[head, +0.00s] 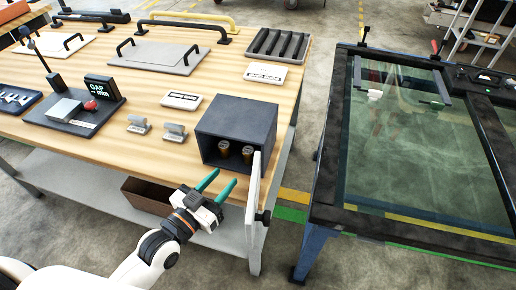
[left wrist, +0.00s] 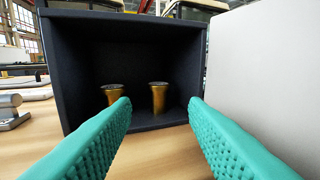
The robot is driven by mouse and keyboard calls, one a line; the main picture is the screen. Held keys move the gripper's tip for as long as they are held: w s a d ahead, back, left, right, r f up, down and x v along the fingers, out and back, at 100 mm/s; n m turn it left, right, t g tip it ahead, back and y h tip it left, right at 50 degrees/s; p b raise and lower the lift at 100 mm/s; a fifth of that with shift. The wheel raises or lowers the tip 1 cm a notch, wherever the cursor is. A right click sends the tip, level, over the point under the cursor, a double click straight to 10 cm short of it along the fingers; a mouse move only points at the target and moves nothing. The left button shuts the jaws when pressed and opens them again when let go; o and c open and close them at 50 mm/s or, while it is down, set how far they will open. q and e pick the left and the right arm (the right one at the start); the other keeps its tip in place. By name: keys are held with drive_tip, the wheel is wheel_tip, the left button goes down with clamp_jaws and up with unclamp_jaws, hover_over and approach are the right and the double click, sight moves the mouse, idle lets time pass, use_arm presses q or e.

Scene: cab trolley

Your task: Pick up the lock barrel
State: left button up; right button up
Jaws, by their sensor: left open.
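Two brass lock barrels with dark round tops stand upright inside a dark open-fronted box. In the head view the left one (head: 224,149) and the right one (head: 248,154) are side by side. They also show in the left wrist view, the left one (left wrist: 113,96) partly behind a fingertip and the right one (left wrist: 158,98) between the fingers. The box (head: 238,119) sits at the table's front right corner. My left gripper (head: 219,183), with green fingers, is open and empty just in front of the box opening, apart from both barrels. My right gripper is out of view.
A pale door panel (head: 254,205) stands open at the box's right side, close to my left gripper. Two small metal parts (head: 155,129) lie left of the box. A glass-topped frame (head: 420,150) stands across a gap.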

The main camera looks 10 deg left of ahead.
sight(244, 154)
use_arm(q)
drive_tip(key=x, duration=0.6)
drive_tip(key=shift+r, duration=0.15)
drive_tip(key=p+x, duration=0.1)
drive_tip(key=x, duration=0.5)
drive_tip(key=shift+a, duration=0.15)
drive_tip(key=c, duration=0.8)
